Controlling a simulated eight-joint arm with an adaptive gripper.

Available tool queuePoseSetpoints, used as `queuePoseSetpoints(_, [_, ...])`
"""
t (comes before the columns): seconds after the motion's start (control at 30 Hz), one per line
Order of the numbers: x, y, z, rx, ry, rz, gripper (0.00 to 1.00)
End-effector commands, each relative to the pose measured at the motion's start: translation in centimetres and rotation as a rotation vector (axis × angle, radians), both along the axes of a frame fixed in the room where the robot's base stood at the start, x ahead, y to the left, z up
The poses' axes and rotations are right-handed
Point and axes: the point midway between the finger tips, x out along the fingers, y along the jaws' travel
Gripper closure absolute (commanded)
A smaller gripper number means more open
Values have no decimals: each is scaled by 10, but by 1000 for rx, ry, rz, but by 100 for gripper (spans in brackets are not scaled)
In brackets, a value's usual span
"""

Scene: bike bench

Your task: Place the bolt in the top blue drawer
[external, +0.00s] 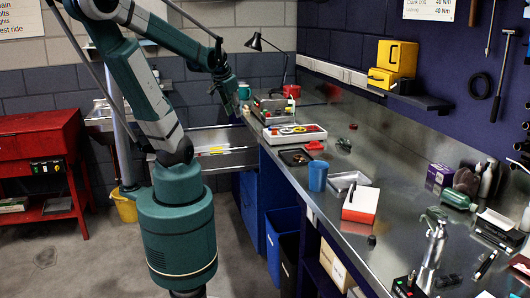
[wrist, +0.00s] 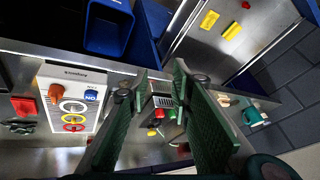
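My gripper (external: 232,104) hangs over the far end of the steel bench, above a small tool rack. In the wrist view my gripper (wrist: 165,78) has its two green fingers apart, with nothing clearly held between them. The rack (wrist: 162,100) and red and yellow handles show beyond the gap. A blue open-topped container (wrist: 108,28) shows at the top; I cannot tell whether it is the top drawer. Blue fronts (external: 249,196) show under the bench in the external view. I cannot make out the bolt in either view.
A white panel with coloured knobs (wrist: 70,98) lies beside the rack, with a red object (wrist: 24,106) beyond it. A steel tray-like surface (wrist: 252,38) holds yellow items. A desk lamp (external: 254,43), blue cup (external: 318,176) and red-white box (external: 360,204) stand along the bench.

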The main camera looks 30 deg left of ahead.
Motion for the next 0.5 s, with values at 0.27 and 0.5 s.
queuePoseSetpoints(0.27, [-28, -26, 12, -118, -79, 160, 78])
queuePoseSetpoints(0.5, [-44, -40, 17, -207, -127, 266, 78])
